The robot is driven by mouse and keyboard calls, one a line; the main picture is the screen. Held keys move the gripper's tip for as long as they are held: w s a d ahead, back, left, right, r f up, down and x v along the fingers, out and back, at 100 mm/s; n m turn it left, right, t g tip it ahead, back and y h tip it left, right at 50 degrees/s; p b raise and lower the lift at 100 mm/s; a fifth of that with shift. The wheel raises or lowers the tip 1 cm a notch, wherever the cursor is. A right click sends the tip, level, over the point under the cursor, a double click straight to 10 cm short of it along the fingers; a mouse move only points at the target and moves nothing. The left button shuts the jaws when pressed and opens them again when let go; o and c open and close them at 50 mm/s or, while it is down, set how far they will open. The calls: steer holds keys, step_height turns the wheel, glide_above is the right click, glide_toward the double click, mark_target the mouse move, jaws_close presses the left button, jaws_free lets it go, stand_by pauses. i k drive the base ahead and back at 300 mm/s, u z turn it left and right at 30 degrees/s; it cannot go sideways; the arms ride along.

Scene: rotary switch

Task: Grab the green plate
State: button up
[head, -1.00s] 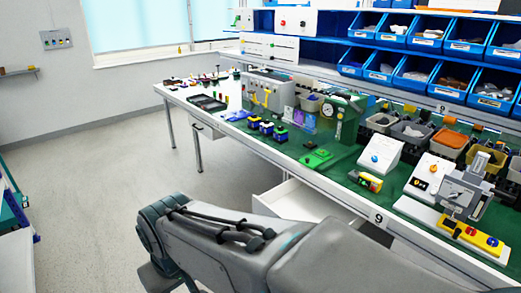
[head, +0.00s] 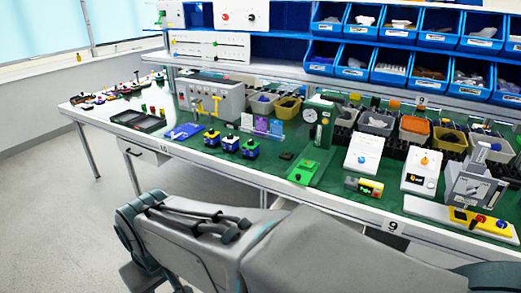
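My grey arm crosses the bottom of the head view, in front of the bench and below the plate. My gripper is out of view.
Blue switch boxes (head: 230,144) stand left of the plate, and a small yellow-green device (head: 364,187) stands to its right. A grey press-like machine (head: 474,183) is at far right. Blue bins (head: 398,60) hang above. Open floor (head: 60,200) lies left.

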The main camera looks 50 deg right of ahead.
mark_target(310, 167)
steer(key=z, duration=0.65)
steer(key=i, duration=1)
steer(key=z, duration=1.55)
steer(key=i, duration=0.4)
steer(key=z, duration=0.4)
